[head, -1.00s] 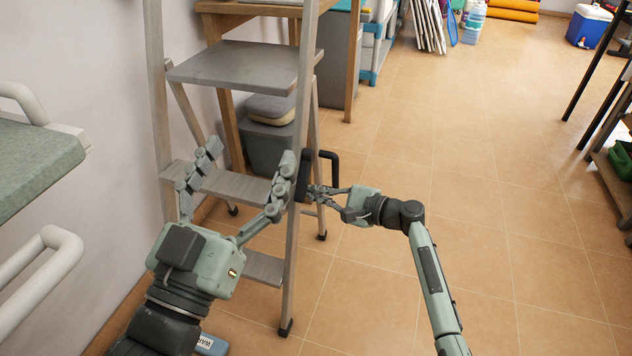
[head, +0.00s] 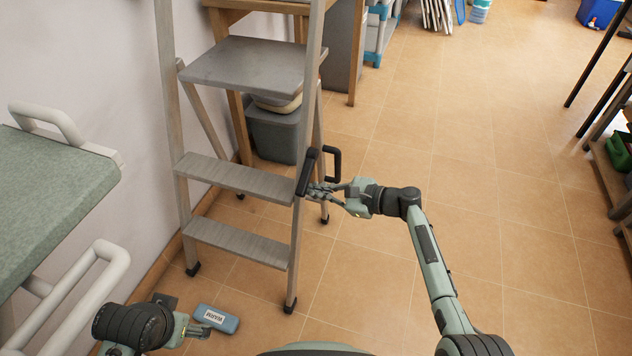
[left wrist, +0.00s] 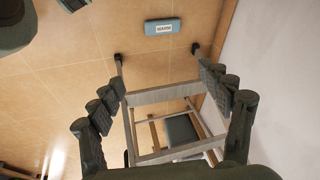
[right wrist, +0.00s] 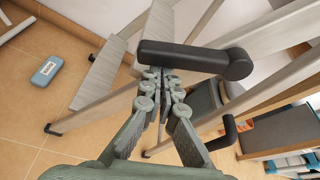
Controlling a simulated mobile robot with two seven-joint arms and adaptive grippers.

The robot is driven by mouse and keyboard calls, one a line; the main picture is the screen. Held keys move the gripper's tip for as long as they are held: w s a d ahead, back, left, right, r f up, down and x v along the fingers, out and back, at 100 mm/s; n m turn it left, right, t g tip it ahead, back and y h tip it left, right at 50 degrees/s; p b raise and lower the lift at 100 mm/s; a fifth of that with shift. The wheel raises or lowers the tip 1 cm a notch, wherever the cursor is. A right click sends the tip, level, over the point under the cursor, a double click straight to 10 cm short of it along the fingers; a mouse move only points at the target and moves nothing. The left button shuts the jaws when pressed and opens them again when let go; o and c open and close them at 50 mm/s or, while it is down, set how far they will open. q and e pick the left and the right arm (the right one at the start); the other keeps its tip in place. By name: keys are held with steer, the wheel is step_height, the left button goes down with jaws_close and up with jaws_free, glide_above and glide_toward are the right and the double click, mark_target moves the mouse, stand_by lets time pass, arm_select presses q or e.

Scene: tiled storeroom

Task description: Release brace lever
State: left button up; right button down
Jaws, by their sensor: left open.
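The black brace lever (head: 308,170) is on the right rail of the grey stepladder (head: 247,65). It leans a little, its top to the right. In the right wrist view the lever (right wrist: 195,57) lies across, just beyond my fingertips. My right gripper (head: 322,188) is at the lever's lower end; its fingers (right wrist: 160,76) are close together, at or touching the lever's underside. I see no part of the lever between them. My left gripper (head: 192,330) is low at the left, away from the ladder; its fingers (left wrist: 162,78) are spread and empty.
A second black handle (head: 334,163) is just right of the lever. A blue case marked WARM (head: 216,318) lies on the floor near my left gripper. A green padded bed (head: 45,205) with white rails stands at left. The tiled floor on the right is open.

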mark_target(307, 186)
steer(key=r+p, duration=0.1)
steer(key=s+r+p, duration=0.1)
steer(key=p, duration=0.1)
steer(key=shift+s+a+r, duration=0.1)
steer(key=shift+a, duration=0.1)
steer(key=shift+s+r+p, duration=0.15)
steer(key=shift+r+p, duration=0.05)
steer(key=shift+p, duration=0.1)
arm_select(q)
step_height(307, 186, down, 9)
steer(key=shift+s+g, duration=0.3)
steer(key=shift+s, duration=0.15)
arm_select(e)
steer(key=shift+a, duration=0.1)
arm_select(q)
steer(key=shift+a+f, duration=0.1)
arm_select(e)
steer(key=shift+r, duration=0.15)
steer(key=v, duration=1.2)
steer(key=shift+f, duration=0.2)
